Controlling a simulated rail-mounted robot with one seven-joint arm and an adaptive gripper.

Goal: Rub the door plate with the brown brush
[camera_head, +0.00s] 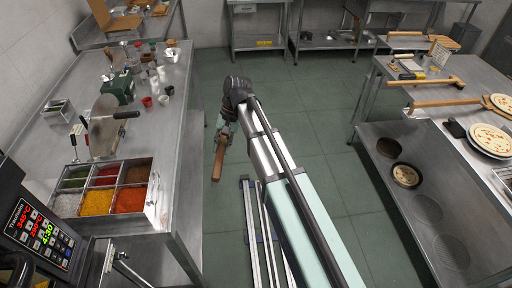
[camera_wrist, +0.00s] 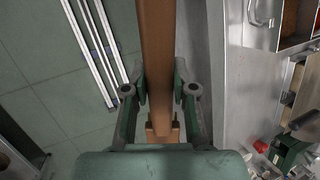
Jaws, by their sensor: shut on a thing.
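My gripper (camera_head: 226,132) is over the floor aisle, right of the left steel counter. It is shut on the brown brush (camera_head: 219,160), whose long wooden body hangs down and toward the camera. In the wrist view the fingers (camera_wrist: 160,88) close on both sides of the brush (camera_wrist: 158,42), which runs from the top edge down toward the palm. The brush's bristles cannot be made out. An oven's control panel (camera_head: 40,232) with a lit display shows at the lower left. I cannot pick out the door plate for certain in either view.
The left counter (camera_head: 178,105) holds topping bins (camera_head: 97,202), cups and a green machine. A right-hand table (camera_head: 390,75) holds wooden peels and pizzas, with a lower steel shelf (camera_head: 400,225) beside it. The green floor (camera_head: 320,125) between them is mostly clear.

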